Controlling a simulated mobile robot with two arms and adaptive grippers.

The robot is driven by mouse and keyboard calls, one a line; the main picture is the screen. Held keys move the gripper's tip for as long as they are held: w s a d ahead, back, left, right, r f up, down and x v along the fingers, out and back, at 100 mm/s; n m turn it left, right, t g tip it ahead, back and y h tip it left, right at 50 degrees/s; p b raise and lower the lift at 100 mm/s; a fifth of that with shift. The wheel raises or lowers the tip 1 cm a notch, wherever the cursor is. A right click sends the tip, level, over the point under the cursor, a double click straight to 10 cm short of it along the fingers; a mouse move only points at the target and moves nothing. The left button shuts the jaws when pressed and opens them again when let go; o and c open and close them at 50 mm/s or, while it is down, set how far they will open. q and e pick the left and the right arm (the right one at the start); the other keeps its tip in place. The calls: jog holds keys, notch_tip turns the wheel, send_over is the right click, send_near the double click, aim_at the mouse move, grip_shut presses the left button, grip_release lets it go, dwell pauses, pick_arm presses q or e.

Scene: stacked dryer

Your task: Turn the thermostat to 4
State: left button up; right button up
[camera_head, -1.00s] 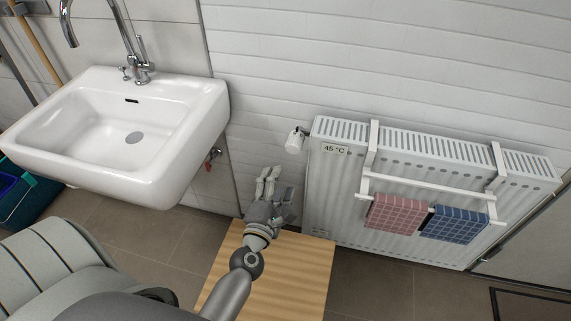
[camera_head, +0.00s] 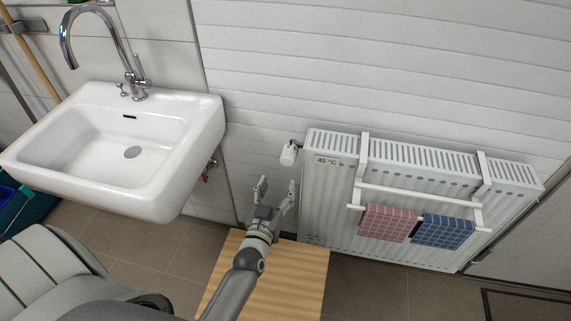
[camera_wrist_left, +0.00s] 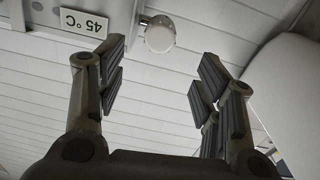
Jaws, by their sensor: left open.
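The thermostat (camera_head: 289,154) is a white knob at the radiator's upper left corner. In the left wrist view the thermostat (camera_wrist_left: 160,35) shows its round end, above and between the fingers; no number on it can be read. My left gripper (camera_head: 274,191) is open and empty, below and a little left of the thermostat, apart from it. Its two spread fingers also show in the left wrist view (camera_wrist_left: 160,85). The white radiator (camera_head: 330,205) carries a "45 °C" label near its top left. My right gripper is not in view.
A white sink (camera_head: 180,175) with a chrome tap (camera_head: 130,70) stands to the left. A rack (camera_head: 420,193) with a pink towel (camera_head: 388,223) and a blue towel (camera_head: 443,231) hangs on the radiator. A wooden surface (camera_head: 290,280) lies below my left arm. The space between gripper and thermostat looks clear.

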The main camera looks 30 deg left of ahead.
aim_at(287, 163)
pick_arm(q)
jog(key=x, duration=0.9)
jog(key=shift+w, duration=0.2)
jog(key=c, duration=1)
jog(key=shift+n, duration=0.9)
jog(key=o, duration=1)
jog(key=shift+s, duration=0.1)
